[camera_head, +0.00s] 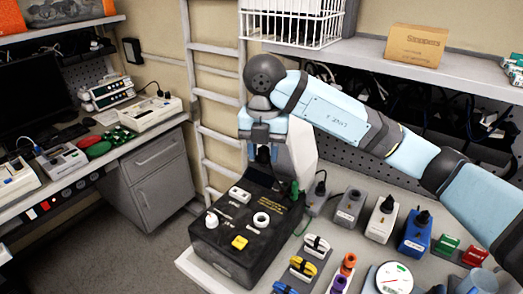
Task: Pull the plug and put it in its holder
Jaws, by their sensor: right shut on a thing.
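My right gripper (262,152) points down above the back of a black box (230,252), in front of the ladder. It is shut on a small dark thing, which looks like a plug; the fingers and shadow hide most of it. I cannot tell whether it touches the box. The box top bears white and yellow fittings. I cannot tell which is the task's holder. My left gripper is out of view.
Small coloured connectors, such as a yellow one (303,268), and a round dial (394,278) crowd the table front. A shelf with a cardboard box (416,45) and a white wire basket (292,22) are behind my right arm. A workbench with devices is at left.

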